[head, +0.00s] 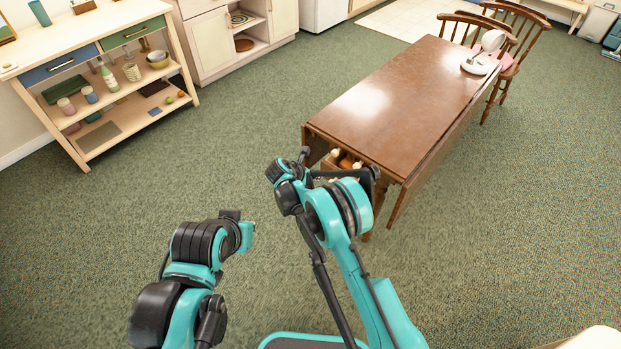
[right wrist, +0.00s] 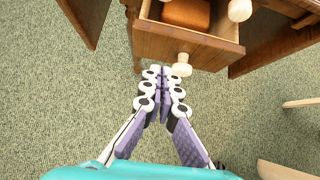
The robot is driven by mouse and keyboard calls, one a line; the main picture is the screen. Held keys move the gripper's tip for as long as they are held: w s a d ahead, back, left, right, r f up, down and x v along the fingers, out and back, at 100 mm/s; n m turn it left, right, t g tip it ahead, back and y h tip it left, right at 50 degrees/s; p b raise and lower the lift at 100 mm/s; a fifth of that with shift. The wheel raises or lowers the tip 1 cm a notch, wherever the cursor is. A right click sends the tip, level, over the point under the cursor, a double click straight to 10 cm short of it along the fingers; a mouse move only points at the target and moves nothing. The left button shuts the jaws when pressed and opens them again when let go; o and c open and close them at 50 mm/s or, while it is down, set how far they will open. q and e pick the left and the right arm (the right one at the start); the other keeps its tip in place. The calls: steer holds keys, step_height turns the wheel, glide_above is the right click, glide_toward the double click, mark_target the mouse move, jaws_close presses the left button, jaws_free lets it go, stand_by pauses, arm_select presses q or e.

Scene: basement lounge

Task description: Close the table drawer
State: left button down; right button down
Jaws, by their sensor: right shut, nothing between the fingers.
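The brown wooden table (head: 410,95) has its end drawer (right wrist: 190,44) pulled open, with the front panel out from the table. A pale round knob (right wrist: 181,67) sits on the drawer front. An orange-brown block (right wrist: 187,13) and a pale rounded thing (right wrist: 240,10) show at the drawer. My right gripper (right wrist: 164,74) is shut and empty, its fingertips close to the knob and drawer front; contact is unclear. In the head view my right arm partly hides the drawer (head: 343,163). My left arm's end (head: 243,232) is low at left, away from the table; its fingers are not clear.
A white lamp (head: 480,64) stands on the table's far end, by wooden chairs (head: 503,40). A dropped table leaf (head: 425,180) hangs on the right side. A shelf unit (head: 105,95) stands at the left. Green carpet around my arms is clear.

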mark_target(332, 165)
steer(key=w+d, duration=0.1)
steer(key=w+b, duration=0.1)
steer(key=w+d, duration=0.1)
steer(key=shift+w+d+f, duration=0.25)
steer(key=shift+w+d, duration=0.1)
steer(key=w+d, duration=0.1)
steer(key=w, duration=0.1)
steer(key=w+d, duration=0.1)
steer(key=shift+w+d, duration=0.4)
steer(key=shift+s+a, duration=0.1)
